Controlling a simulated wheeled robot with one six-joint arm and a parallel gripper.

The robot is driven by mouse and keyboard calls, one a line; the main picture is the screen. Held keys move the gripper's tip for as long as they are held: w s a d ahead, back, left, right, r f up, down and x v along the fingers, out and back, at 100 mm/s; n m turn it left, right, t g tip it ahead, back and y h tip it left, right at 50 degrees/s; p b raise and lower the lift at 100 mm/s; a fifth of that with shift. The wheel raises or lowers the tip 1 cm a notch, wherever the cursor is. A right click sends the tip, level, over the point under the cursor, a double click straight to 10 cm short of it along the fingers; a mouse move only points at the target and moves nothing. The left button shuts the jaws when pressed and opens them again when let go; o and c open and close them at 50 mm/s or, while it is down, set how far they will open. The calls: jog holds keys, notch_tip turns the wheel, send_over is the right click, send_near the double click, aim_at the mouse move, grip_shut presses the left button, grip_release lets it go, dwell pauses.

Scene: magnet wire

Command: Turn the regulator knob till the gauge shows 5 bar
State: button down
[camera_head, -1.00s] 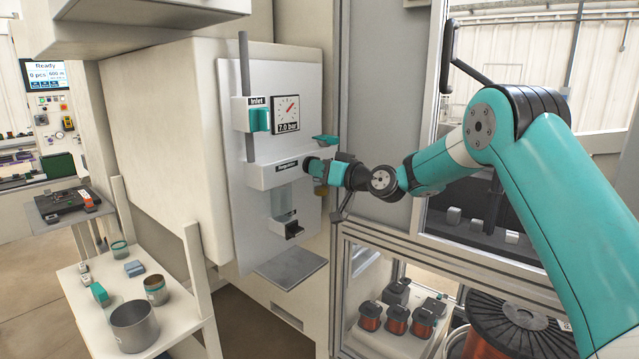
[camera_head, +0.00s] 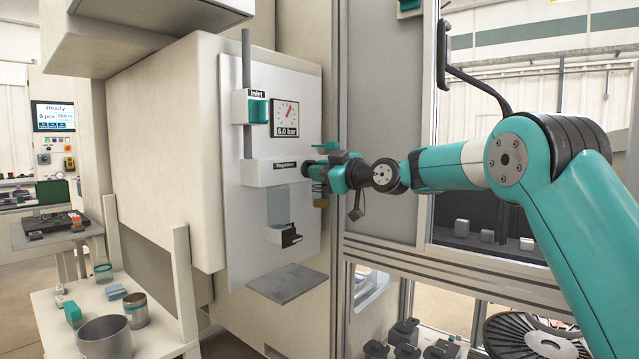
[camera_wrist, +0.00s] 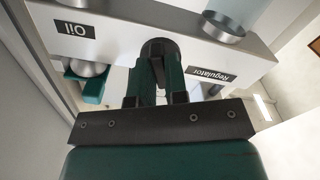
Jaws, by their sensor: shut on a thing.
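The pressure gauge (camera_head: 286,114) is a white dial with a red needle, and its display below reads 6.0 bar. The regulator (camera_head: 266,174) is a pale block labelled "Regulator"; its label (camera_wrist: 213,74) appears upside down in the wrist view. The dark round regulator knob (camera_wrist: 158,47) sticks out of the block. My gripper (camera_head: 316,172) is at the right end of the block. In the wrist view my gripper (camera_wrist: 159,70) is shut on the knob, one finger on each side. The fingers hide part of the knob.
A teal inlet valve (camera_head: 258,111) sits left of the gauge. A filter bowl (camera_head: 278,207) hangs under the regulator, above a grey shelf plate (camera_head: 288,283). A side cart (camera_head: 150,338) with cans stands at the lower left. A framed cabinet edge runs just right of my gripper.

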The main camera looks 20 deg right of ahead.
dwell(0.3)
jog(key=c, duration=1.1)
grip_release()
jog(key=shift+c, duration=0.2)
jog(key=shift+s, duration=0.1)
jog(key=b+v, duration=0.3)
jog(key=v, duration=1.4)
jog(key=shift+s, duration=0.1)
